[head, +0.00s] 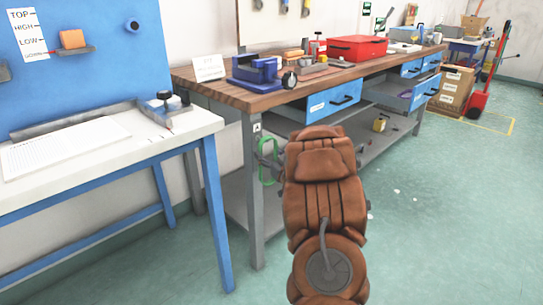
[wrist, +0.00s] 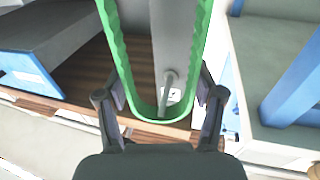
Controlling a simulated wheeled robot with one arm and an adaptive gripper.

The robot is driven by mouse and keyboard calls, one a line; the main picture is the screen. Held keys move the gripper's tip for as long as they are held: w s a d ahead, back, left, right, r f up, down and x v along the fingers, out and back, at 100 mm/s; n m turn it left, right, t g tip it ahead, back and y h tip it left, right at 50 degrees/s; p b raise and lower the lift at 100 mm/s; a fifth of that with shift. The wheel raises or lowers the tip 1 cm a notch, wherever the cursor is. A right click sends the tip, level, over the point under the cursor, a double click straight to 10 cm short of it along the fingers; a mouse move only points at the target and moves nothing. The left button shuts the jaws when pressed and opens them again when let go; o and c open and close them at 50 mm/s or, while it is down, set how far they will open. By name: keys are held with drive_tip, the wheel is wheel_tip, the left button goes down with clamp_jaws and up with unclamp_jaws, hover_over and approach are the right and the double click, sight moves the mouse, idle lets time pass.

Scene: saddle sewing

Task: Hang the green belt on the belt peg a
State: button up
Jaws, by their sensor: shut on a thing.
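The green belt (wrist: 201,60) is a long closed loop held between the fingers of my gripper (wrist: 160,98) in the wrist view. In the head view the belt (head: 261,172) hangs beside the front leg of the wooden bench, left of my arm, which hides most of the gripper. A thin grey peg (wrist: 167,88) shows inside the belt's outline in the wrist view, against the grey leg and near a small label. Its lower end appears close to the belt's rounded end. I cannot tell whether the peg passes through the loop. The letter A label (head: 256,127) is on the leg's top.
The wooden bench (head: 213,82) carries a blue vise (head: 257,70) and a red toolbox (head: 356,48). Its blue drawer (head: 332,101) is at the front, with a shelf below. A white table (head: 110,145) with blue legs stands at left. The floor at right is mostly clear.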

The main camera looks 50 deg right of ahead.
drive_tip(key=shift+w+f, duration=0.15)
drive_tip(key=shift+w, duration=0.5)
drive_tip(key=shift+w+f, duration=0.15)
drive_tip(key=shift+w, duration=0.45)
drive_tip(key=shift+f, duration=0.1)
drive_tip(key=o, duration=1.4)
drive_tip(key=v, duration=1.2)
drive_tip(key=shift+p, duration=0.3)
